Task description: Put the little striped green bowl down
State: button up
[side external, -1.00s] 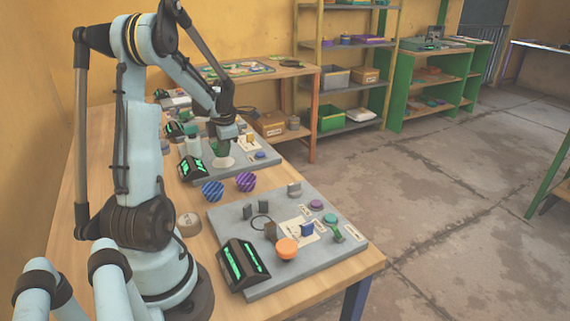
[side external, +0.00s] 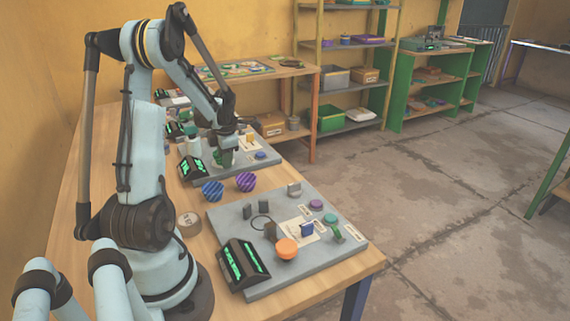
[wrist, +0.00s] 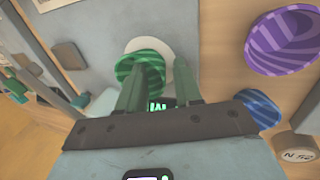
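The little striped green bowl (wrist: 138,72) is at my fingertips in the wrist view, over a white round pad (wrist: 150,46). One finger overlaps the bowl and the other stands just right of its rim. My gripper (wrist: 162,70) looks open, with a gap between the fingers. In the side view the bowl (side external: 221,158) is low over the far grey board, partly hidden by my gripper (side external: 229,155). It appears to rest at the white pad, but the contact is hidden.
A striped blue bowl (side external: 212,191) and a striped purple bowl (side external: 246,181) stand on the wooden table between the far grey board (side external: 262,167) and the near board (side external: 225,218). A black display box (side external: 192,168) with green lights is beside my gripper. A tape roll (side external: 188,224) lies nearer.

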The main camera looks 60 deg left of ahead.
jog(key=v, duration=1.2)
jog(key=w+d+r+m+t, duration=0.1)
jog(key=w+d+m+t, duration=0.15)
jog(key=d+m, duration=0.55)
jog(key=w+d+r+m+t, duration=0.1)
jog(key=w+d+m, duration=0.3)
jog(key=d+m, duration=0.4)
jog(key=s+d+f+m+t+h, duration=0.1)
jog(key=d+f+m+t+h, duration=0.1)
jog(key=d+m, duration=1.6)
jog(key=shift+f+m+t+h, duration=0.2)
jog(key=shift+m+t+h, duration=0.65)
jog(key=shift+m, duration=0.15)
